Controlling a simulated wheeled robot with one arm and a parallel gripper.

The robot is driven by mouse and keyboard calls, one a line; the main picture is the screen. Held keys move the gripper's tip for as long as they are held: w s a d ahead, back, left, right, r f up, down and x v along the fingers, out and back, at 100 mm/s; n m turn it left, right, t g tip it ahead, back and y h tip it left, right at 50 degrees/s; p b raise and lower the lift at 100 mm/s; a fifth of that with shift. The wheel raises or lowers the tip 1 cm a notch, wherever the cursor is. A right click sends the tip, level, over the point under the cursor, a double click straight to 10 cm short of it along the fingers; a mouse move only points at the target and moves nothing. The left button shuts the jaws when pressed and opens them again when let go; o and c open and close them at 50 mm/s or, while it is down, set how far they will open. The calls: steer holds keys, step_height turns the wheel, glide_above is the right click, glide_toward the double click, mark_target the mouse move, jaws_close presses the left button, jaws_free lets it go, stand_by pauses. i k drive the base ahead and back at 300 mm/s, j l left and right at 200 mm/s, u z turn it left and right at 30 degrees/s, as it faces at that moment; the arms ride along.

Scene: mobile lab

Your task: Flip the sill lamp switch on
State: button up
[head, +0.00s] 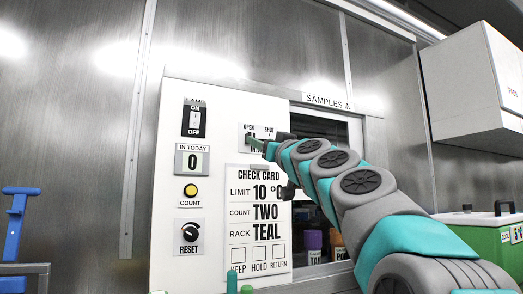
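The lamp switch (194,119) is a small black plate with a pale toggle, high on the left of the white panel (171,150). ON is marked at its top and OFF at its bottom. The toggle's position is too small to tell. My gripper (257,144) is at the end of my arm, to the right of the lamp switch and a little lower, in front of the OPEN/SHUT control (259,130), which it partly covers. Whether it touches that control, and whether its fingers are open or shut, I cannot tell.
Below the lamp switch are a counter showing 0 (192,160), a yellow COUNT button (190,190) and a black RESET knob (190,232). A check card (257,215) is right of them. The SAMPLES IN hatch (322,127) and a white cabinet (468,85) are further right.

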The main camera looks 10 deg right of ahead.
mark_target(194, 121)
steer(key=k+l, duration=0.25)
steer(key=k, duration=0.25)
steer(key=k+l, duration=0.2)
steer(key=k, duration=0.25)
